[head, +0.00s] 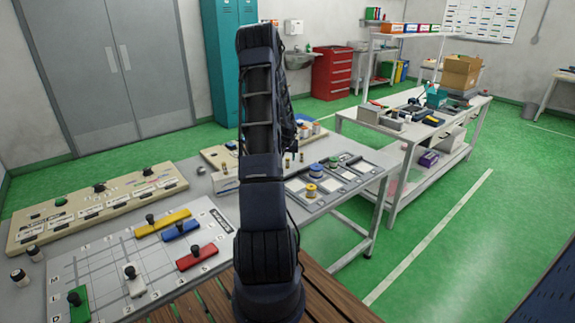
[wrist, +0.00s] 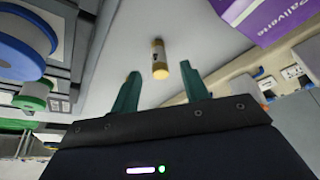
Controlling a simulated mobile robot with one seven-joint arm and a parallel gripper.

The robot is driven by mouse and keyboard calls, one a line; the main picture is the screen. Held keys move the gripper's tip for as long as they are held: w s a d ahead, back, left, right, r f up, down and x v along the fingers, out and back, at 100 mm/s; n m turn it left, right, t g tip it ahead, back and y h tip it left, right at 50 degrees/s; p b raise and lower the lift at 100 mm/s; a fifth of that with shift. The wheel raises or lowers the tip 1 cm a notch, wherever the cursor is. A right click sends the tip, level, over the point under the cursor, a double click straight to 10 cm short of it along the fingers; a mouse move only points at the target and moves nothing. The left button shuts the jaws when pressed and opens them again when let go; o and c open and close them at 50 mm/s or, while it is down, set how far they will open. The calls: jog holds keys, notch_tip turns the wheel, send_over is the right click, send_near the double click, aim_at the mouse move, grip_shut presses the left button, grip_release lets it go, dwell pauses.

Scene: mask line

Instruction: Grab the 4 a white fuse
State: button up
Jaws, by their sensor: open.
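A small upright-looking cylinder with brass-coloured ends, a fuse (wrist: 159,57), stands on the pale grey surface in the wrist view. My gripper (wrist: 161,70) has its two green fingers spread, one on each side of the fuse's line, with nothing held between them. The fuse appears just beyond the fingertips; I cannot tell the exact gap. In the head view, small brass-ended cylinders (head: 288,161) stand on the grey table just right of my arm. My arm hides part of that area and the gripper is not clear there. The "4 a" marking is not readable.
A purple and white box (wrist: 262,18) is close at the upper right of the wrist view. A blue-rimmed spool (wrist: 25,38) and a green-rimmed one (wrist: 35,88) are at the left. In the head view, a beige switch panel (head: 100,207) lies left of my arm.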

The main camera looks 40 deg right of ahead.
aim_at(287, 159)
jog(key=x, duration=0.5)
jog(key=shift+s+a, duration=0.1)
grip_shut()
